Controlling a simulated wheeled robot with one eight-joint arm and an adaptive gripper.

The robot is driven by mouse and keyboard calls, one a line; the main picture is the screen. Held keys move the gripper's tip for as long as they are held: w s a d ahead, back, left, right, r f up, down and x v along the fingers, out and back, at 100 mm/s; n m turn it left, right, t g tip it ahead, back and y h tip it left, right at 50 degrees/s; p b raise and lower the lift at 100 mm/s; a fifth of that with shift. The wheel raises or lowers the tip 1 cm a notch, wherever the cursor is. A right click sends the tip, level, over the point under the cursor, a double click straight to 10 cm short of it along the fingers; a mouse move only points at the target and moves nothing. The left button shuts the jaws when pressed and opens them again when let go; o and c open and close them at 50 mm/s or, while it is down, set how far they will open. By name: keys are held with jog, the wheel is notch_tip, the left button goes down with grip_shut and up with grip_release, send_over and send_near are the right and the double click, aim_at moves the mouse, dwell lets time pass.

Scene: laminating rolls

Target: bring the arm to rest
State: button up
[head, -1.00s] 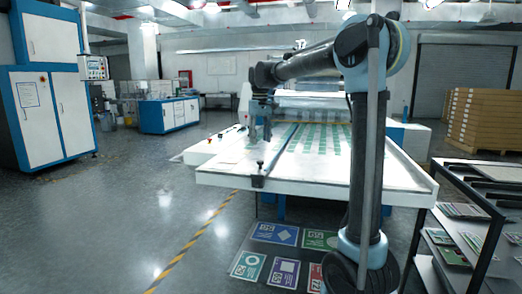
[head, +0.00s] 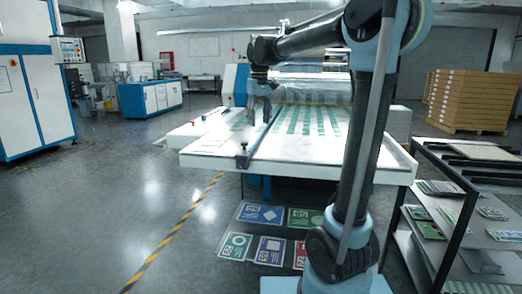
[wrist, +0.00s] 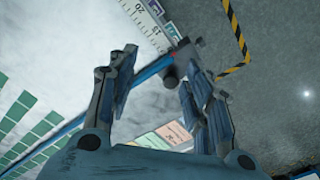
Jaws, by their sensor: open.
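My gripper (head: 258,110) hangs at the end of my raised arm, above the left part of the white machine table (head: 210,159). In the wrist view my gripper (wrist: 158,85) has its two fingers spread well apart with nothing between them. Below the fingers, the wrist view shows the table's pale surface, a blue rail (wrist: 150,72) and a ruler scale (wrist: 152,28). My arm's upper links reach to the left from a shoulder at the upper right of the head view.
A shelf rack (head: 455,205) with printed sheets stands at the right. Stacked brown boards (head: 470,100) are at the back right. Blue-and-white cabinets stand at the left; the floor at left is clear.

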jog(key=s+d+f+m, duration=0.1)
jog(key=s+d+f, duration=0.4)
jog(key=s+d, duration=0.25)
jog(key=s+d+f+m, duration=0.2)
jog(key=s+d+f, duration=0.3)
jog(key=s+d, duration=0.25)
jog(key=s+d+f+m+t, duration=0.1)
jog(key=s+d+f, duration=0.2)
jog(key=s+f, duration=0.4)
jog(key=s+d+f+m, duration=0.1)
jog(key=s+d+f, duration=0.2)
jog(key=s+f, duration=0.5)
notch_tip(320, 180, down, 2)
jog(key=shift+f+m+t, duration=0.1)
jog(key=shift+m+t, duration=0.2)
jog(key=shift+t, duration=0.1)
jog(key=shift+w+f, duration=0.15)
jog(key=shift+w, duration=0.3)
jog(key=shift+c, duration=0.6)
